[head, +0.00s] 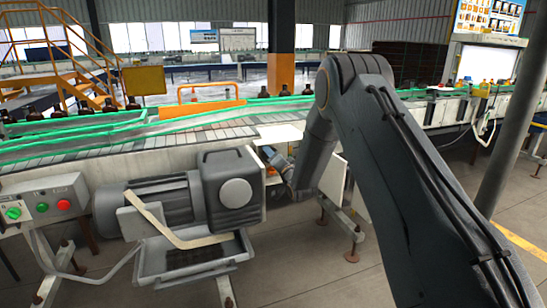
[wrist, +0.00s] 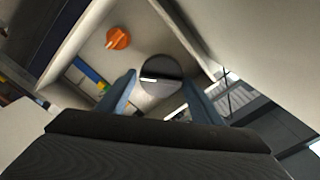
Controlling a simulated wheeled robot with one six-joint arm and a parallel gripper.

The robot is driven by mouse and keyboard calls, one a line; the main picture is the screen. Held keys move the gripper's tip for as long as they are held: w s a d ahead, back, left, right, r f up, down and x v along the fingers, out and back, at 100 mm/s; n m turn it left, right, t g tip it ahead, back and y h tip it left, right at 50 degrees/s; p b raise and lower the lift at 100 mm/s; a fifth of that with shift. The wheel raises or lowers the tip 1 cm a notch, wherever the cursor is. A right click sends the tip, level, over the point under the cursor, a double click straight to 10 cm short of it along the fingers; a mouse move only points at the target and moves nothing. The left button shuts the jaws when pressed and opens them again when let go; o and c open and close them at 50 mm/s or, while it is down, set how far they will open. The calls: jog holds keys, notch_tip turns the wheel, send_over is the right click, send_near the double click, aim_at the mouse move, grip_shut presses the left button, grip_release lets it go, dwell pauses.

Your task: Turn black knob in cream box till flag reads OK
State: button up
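In the wrist view the inside of a cream box (wrist: 139,22) fills the upper middle. A dark round knob (wrist: 162,88) with a pale mark on its face shows between my two blue-grey fingers. My gripper (wrist: 160,80) is open, with one finger on each side of the knob; I cannot tell if either touches it. In the head view my gripper (head: 277,160) reaches into the box area below the conveyor, right of the motor. A strip with blue, yellow (wrist: 89,73) and green parts shows left of the fingers. No readable OK flag shows.
An orange knob (wrist: 118,39) sits in the box, up and left of the dark knob. A grey motor (head: 165,200) stands left of my gripper, with a control box (head: 40,203) farther left. The conveyor (head: 130,142) with amber bottles runs above.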

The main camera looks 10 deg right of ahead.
jog(key=shift+s, duration=0.15)
jog(key=b+v, duration=0.1)
jog(key=v, duration=0.6)
jog(key=shift+s+d, duration=0.15)
jog(key=shift+s, duration=0.1)
jog(key=s+d+f+n+g+h, duration=0.1)
jog(key=s+g, duration=0.4)
jog(key=s, duration=1.1)
jog(key=s+d+f+n+g+h, duration=0.1)
jog(key=s+g, duration=0.5)
jog(key=s, duration=0.9)
jog(key=s+d+f+n+g+h, duration=0.1)
jog(key=s+d+n+g, duration=0.4)
jog(key=s, duration=1.1)
jog(key=shift+s+d+f+g+h, duration=0.35)
jog(key=shift+g+h, duration=0.25)
jog(key=shift+h, duration=0.2)
jog(key=shift+w, duration=0.1)
